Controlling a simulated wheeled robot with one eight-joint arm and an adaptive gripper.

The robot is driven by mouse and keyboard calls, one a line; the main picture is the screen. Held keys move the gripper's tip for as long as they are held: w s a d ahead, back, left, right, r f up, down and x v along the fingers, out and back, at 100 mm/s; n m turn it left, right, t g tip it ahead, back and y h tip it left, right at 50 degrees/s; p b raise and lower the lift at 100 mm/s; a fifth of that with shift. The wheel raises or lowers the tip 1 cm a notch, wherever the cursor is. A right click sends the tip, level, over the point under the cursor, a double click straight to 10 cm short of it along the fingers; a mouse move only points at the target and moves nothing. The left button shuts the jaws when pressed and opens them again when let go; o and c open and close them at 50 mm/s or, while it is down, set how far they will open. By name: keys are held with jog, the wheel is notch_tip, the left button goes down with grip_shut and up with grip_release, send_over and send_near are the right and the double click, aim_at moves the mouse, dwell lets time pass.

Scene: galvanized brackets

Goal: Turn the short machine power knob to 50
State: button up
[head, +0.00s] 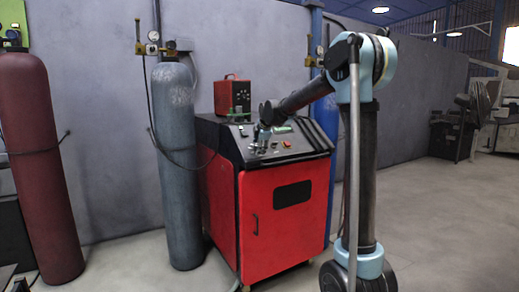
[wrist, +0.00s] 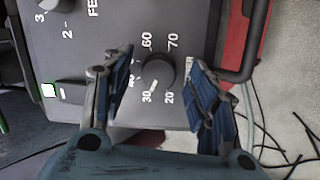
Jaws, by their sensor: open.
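The short red machine (head: 262,222) stands against the wall in the head view, with a sloped dark control panel on top. In the wrist view the dark round power knob (wrist: 160,69) sits on the panel. Its white mark points towards 30. In the head view my gripper (head: 265,125) is over the panel.
Another knob (wrist: 58,5) marked 2 and 3 is at the upper left of the wrist view. A grey gas cylinder (head: 175,165) stands close to the machine's left, and a dark red one (head: 42,165) farther left. A small red box (head: 232,97) sits behind the panel.

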jog(key=shift+w+a+f, duration=0.1)
jog(key=shift+w+f, duration=0.2)
jog(key=c, duration=1.1)
jog(key=shift+o, duration=0.2)
